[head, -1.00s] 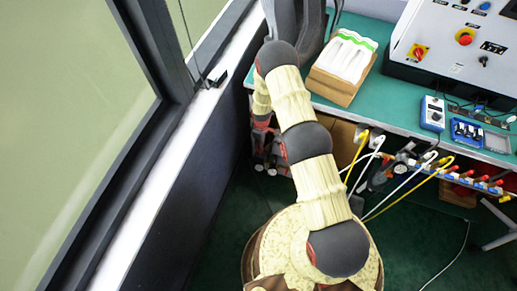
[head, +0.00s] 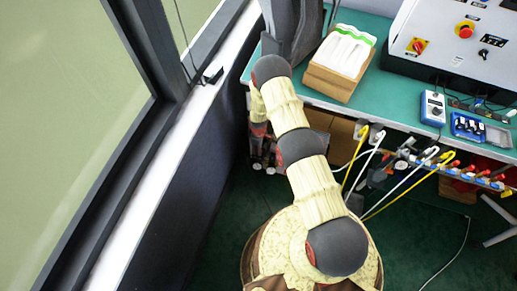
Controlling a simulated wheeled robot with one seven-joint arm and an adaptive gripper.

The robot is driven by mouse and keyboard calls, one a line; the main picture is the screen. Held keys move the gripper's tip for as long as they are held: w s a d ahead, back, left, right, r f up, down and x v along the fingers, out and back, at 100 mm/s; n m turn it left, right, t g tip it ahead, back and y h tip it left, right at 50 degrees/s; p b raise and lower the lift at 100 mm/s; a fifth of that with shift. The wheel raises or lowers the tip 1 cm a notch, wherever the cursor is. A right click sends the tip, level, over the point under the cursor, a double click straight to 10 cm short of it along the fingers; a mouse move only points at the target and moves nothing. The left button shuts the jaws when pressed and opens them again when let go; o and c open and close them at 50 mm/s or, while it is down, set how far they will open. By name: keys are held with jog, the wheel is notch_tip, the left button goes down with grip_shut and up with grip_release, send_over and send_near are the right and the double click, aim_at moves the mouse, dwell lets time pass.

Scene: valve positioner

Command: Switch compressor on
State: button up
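My arm reaches from my base up to the left end of the green bench, and its far link (head: 257,105) bends down at the bench's left edge, beside the dark wall. My gripper cannot be made out clearly; it is hidden or blends into the dark and red clutter (head: 268,152) below the bench top. I cannot tell whether this clutter includes the compressor, and no compressor switch can be made out.
A brown box with white contents (head: 340,62) and a dark grey object (head: 291,30) sit on the green bench (head: 388,100). A blue-and-white device (head: 432,108) lies farther right. White and yellow cables (head: 398,188) hang from the front edge. A window sill (head: 180,160) runs along the left.

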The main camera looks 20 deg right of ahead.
jog(key=shift+c, duration=0.8)
grip_shut()
jog(key=shift+m, duration=0.3)
jog(key=m+b, duration=0.1)
jog(key=m, duration=0.1)
jog(key=shift+m, duration=0.4)
jog(key=m+b, duration=0.1)
jog(key=m, duration=0.3)
jog(key=m+b, duration=0.1)
jog(key=m, duration=0.4)
jog(key=shift+m, duration=0.4)
jog(key=m+b, duration=0.1)
jog(key=m, duration=0.3)
jog(key=shift+m, duration=0.3)
